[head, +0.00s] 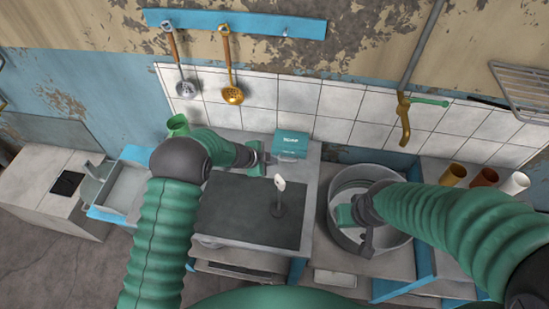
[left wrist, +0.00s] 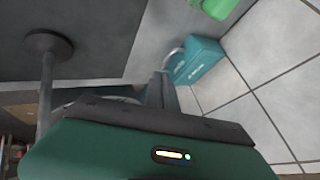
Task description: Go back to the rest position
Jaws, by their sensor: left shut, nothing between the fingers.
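My left gripper (head: 262,160) is over the back part of the dark counter top (head: 245,212), beside the teal box (head: 292,142). Its fingers are shut and empty in the left wrist view (left wrist: 163,85), and their tips appear close to the teal box (left wrist: 200,60); I cannot tell whether they touch it. My right gripper (head: 366,243) is over the round metal pot (head: 335,205), its fingers pointing down into or in front of it. Its opening is too small and dark to judge.
A green cup (head: 177,122) is behind my left arm. Several cups, including a white one (head: 515,182), stand right. Ladles (head: 232,94) hang on the wall.

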